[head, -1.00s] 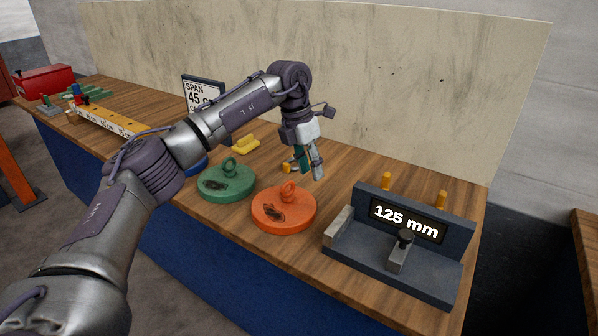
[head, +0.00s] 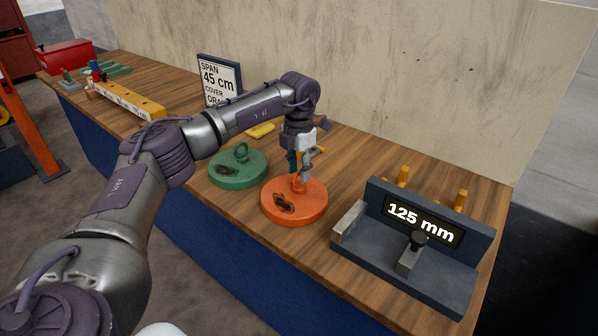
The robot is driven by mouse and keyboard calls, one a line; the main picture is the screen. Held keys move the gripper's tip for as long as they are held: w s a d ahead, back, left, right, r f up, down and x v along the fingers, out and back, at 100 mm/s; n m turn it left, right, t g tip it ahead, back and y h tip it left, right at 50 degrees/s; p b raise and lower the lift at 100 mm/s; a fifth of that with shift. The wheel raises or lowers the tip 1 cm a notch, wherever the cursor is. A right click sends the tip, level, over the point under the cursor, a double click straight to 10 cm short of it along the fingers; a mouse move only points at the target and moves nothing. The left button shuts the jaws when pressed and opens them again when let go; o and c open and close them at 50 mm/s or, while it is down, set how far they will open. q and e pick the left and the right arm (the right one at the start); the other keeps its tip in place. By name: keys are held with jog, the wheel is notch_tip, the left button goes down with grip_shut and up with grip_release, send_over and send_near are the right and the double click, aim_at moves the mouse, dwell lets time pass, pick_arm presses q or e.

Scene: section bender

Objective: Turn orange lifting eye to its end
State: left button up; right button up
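The orange disc (head: 300,207) lies on the wooden bench with a dark patch on its top. Its orange lifting eye (head: 297,184) stands at the disc's middle and is partly hidden by my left gripper. My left gripper (head: 299,172) points down right at the eye, its fingers at or around the ring. Whether the fingers are closed on it is too small to tell. My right gripper is not in view.
A green disc with its own eye (head: 239,168) sits close on the left. A dark gauge block reading 125 mm (head: 418,237) stands on the right. Behind are a span sign (head: 219,82), a yellow piece (head: 261,130) and the backboard. A yellow scale bar (head: 127,101) lies far left.

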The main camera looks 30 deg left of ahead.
pick_arm(q)
jog(key=shift+f, duration=0.8)
jog(key=shift+c, duration=0.4)
grip_shut()
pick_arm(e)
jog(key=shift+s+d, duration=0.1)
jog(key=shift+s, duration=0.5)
